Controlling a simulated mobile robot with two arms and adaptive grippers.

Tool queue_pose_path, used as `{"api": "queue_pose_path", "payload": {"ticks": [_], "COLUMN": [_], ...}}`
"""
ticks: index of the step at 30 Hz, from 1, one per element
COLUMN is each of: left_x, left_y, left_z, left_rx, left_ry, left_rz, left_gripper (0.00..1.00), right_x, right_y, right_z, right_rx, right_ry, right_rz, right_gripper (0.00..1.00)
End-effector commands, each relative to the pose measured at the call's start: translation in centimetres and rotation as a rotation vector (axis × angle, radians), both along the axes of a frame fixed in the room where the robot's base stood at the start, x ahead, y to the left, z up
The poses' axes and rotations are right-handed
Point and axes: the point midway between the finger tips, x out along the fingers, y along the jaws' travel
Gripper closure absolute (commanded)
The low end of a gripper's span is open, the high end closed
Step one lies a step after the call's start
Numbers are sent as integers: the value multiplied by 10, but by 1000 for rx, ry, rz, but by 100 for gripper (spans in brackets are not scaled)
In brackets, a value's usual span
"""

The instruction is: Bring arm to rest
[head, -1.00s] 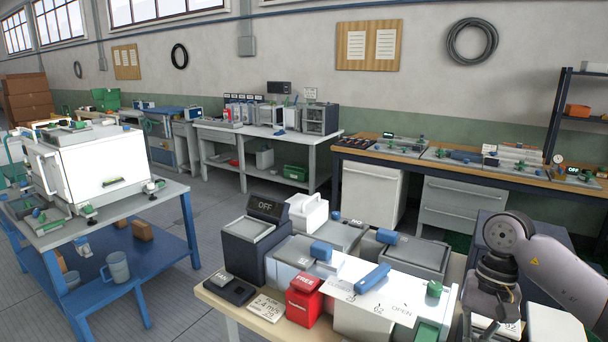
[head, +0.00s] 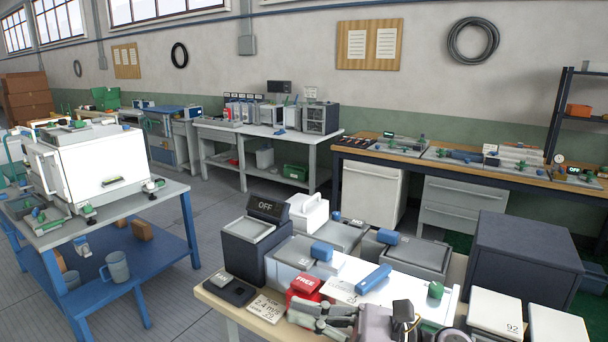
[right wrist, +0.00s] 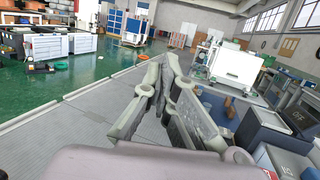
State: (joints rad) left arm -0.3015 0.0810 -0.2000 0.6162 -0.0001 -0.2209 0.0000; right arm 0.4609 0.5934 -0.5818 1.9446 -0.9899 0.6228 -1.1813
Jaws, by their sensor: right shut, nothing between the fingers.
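My right gripper (head: 300,312) is low at the front of the near table in the head view, its fingers pointing left and closed with nothing between them. It covers part of the red box marked FREE (head: 304,285). In the right wrist view the fingers (right wrist: 162,72) point out over the grey floor. The white damper box (head: 335,270) with a blue handle (head: 372,278) and a green knob (head: 435,290) stands behind the gripper, its front partly hidden by my arm. My left gripper is not in view.
A box with an OFF display (head: 267,208) and a dark grey cabinet (head: 528,258) stand on or beside the near table. White boxes (head: 495,312) lie at the right.

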Motion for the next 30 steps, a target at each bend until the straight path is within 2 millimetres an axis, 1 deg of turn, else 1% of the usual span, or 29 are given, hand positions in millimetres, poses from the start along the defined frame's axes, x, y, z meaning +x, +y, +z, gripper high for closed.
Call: {"api": "queue_pose_path", "payload": {"ticks": [1, 2, 3, 5, 7, 8, 9, 11, 12, 14, 15, 17, 18, 20, 21, 23, 24, 25, 26, 27, 29, 30], "left_x": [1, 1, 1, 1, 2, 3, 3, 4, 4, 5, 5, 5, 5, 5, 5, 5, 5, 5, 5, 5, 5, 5], "left_y": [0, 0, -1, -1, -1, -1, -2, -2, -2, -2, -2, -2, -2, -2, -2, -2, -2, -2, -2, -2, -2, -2], "left_z": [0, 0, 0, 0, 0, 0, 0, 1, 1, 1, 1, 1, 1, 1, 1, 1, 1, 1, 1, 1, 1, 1], "left_rx": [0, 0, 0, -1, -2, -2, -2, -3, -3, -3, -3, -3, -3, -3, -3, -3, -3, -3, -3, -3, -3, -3], "left_ry": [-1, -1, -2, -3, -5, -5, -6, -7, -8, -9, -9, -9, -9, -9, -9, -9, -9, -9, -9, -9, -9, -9], "left_rz": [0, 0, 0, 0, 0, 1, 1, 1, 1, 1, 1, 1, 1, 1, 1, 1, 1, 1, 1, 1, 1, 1], "left_gripper": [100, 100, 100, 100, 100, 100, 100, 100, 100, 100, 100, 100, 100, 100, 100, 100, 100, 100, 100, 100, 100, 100], "right_x": [5, 10, 18, 30, 43, 48, 53, 58, 58, 53, 47, 32, 18, -8, -26, -53, -70, -83, -94, -110, -133, -148], "right_y": [-4, -9, -17, -35, -59, -70, -86, -109, -124, -146, -159, -177, -186, -197, -203, -207, -209, -210, -210, -210, -210, -210], "right_z": [10, 15, 21, 23, 16, 10, -1, -24, -41, -73, -96, -132, -156, -191, -212, -236, -249, -259, -266, -275, -287, -293], "right_rx": [129, 208, 313, 469, 651, 728, 831, 986, 1088, 1241, 1342, 1494, 1594, 1738, 1824, 1935, 1998, 2043, -2023, -1972, -1902, -1860], "right_ry": [123, 200, 306, 467, 662, 746, 859, 1027, 1138, 1303, 1408, 1564, 1662, 1798, 1876, 1968, 2020, 2053, -2023, -1960, -1869, -1812], "right_rz": [-56, -93, -141, -212, -295, -331, -379, -455, -505, -586, -644, -735, -802, -905, -976, -1069, -1129, -1176, 1184, 1179, 1174, 1173], "right_gripper": [100, 100, 100, 100, 100, 100, 100, 100, 100, 100, 100, 100, 100, 100, 100, 100, 100, 100, 100, 100, 100, 100]}}
